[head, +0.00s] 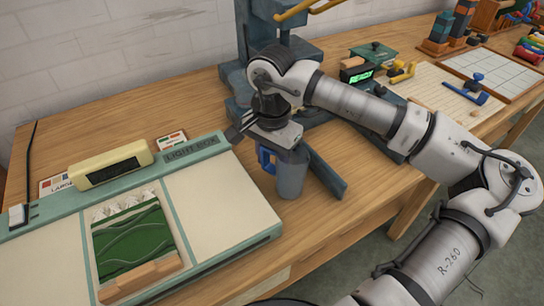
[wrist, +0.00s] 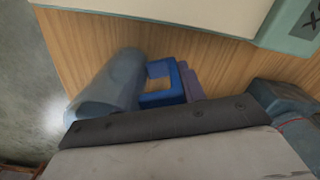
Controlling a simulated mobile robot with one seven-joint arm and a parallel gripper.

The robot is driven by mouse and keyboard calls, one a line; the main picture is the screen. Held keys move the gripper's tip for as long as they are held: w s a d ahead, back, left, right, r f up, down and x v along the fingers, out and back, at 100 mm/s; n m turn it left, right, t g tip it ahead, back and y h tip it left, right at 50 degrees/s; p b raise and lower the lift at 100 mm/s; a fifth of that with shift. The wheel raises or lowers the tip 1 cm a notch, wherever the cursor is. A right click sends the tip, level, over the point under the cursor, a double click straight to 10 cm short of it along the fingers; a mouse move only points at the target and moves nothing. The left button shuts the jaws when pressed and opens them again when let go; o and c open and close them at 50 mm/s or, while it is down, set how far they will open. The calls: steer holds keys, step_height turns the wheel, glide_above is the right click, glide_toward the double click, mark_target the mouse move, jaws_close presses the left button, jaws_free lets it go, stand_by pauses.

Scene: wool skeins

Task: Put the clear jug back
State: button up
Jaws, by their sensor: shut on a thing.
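The clear jug (head: 291,180) is a grey-blue, see-through cylinder with a bright blue handle (head: 266,160). It is upright or nearly so, just right of the light box. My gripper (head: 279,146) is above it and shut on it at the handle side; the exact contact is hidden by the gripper. In the wrist view the jug (wrist: 112,85) lies beyond the dark edge of my gripper, with its blue handle (wrist: 164,82) beside it. I cannot tell whether its base touches the wooden table (head: 345,195).
The light box (head: 235,205) fills the front left, bearing a green landscape panel (head: 135,238) and a yellow display unit (head: 110,163). A blue-grey machine (head: 262,28) stands behind my gripper. A lit READY display (head: 358,76) and grid boards (head: 492,72) are at back right.

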steer(key=shift+f, duration=0.2)
steer(key=o, duration=1.2)
steer(key=shift+r, duration=0.1)
step_height(320, 180, up, 12)
steer(key=shift+r, duration=0.15)
